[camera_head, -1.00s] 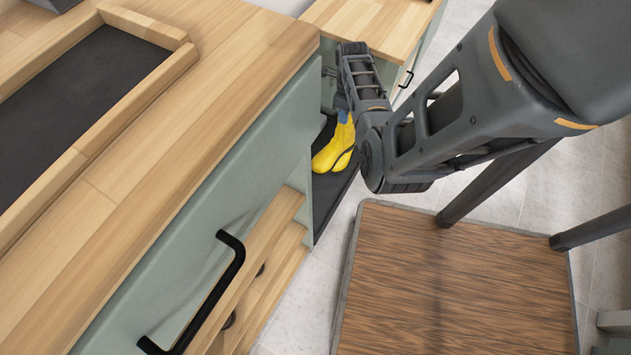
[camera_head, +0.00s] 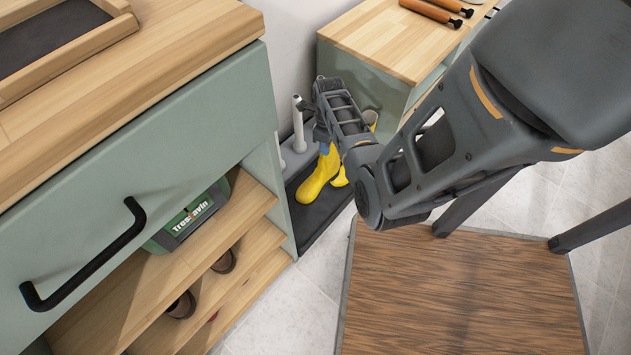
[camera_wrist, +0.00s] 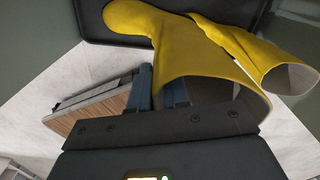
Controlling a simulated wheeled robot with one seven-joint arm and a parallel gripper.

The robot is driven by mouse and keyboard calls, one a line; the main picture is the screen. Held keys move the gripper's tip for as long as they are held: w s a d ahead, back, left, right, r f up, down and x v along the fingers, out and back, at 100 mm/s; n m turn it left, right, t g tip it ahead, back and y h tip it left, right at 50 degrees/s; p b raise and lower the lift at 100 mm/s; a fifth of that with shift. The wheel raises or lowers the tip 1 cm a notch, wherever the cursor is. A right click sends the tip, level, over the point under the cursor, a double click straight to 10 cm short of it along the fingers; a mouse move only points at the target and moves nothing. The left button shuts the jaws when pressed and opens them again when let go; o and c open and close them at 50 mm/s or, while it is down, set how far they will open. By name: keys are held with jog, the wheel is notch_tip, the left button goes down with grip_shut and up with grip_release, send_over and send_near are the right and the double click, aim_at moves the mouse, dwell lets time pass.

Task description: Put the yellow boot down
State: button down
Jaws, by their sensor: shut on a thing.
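The yellow boot (camera_head: 318,180) is over the dark tray (camera_head: 312,225) on the floor, toe toward the lower left in the head view. My gripper (camera_head: 326,138) is shut on its shaft from above. In the wrist view my gripper (camera_wrist: 158,88) has one blue finger outside the boot's shaft (camera_wrist: 180,55) and one at its opening. I cannot tell whether the sole touches the tray.
A green cabinet (camera_head: 175,130) with open wooden shelves holding shoes and a green box (camera_head: 190,218) stands on the left. A white-grey upright object (camera_head: 298,130) stands by the wall. A wood-topped cabinet (camera_head: 390,45) is behind. A brown wooden platform (camera_head: 450,295) is in front, right.

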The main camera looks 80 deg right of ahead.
jog(key=shift+w+a+f+b, duration=0.45)
jog(key=shift+a+f+b, duration=0.1)
jog(key=shift+a+f, duration=0.8)
jog(key=shift+w+a+f+b, duration=0.55)
jog(key=shift+a+f, duration=0.55)
jog(key=shift+f, duration=0.5)
jog(key=shift+w+a+f+b, duration=0.4)
jog(key=shift+a+f+b, duration=0.2)
jog(key=shift+a+f, duration=0.75)
jog(key=shift+d+f, duration=0.1)
jog(key=shift+f, duration=0.15)
jog(key=c, duration=1.1)
grip_release()
notch_tip(320, 180, up, 12)
jog(key=p, duration=0.5)
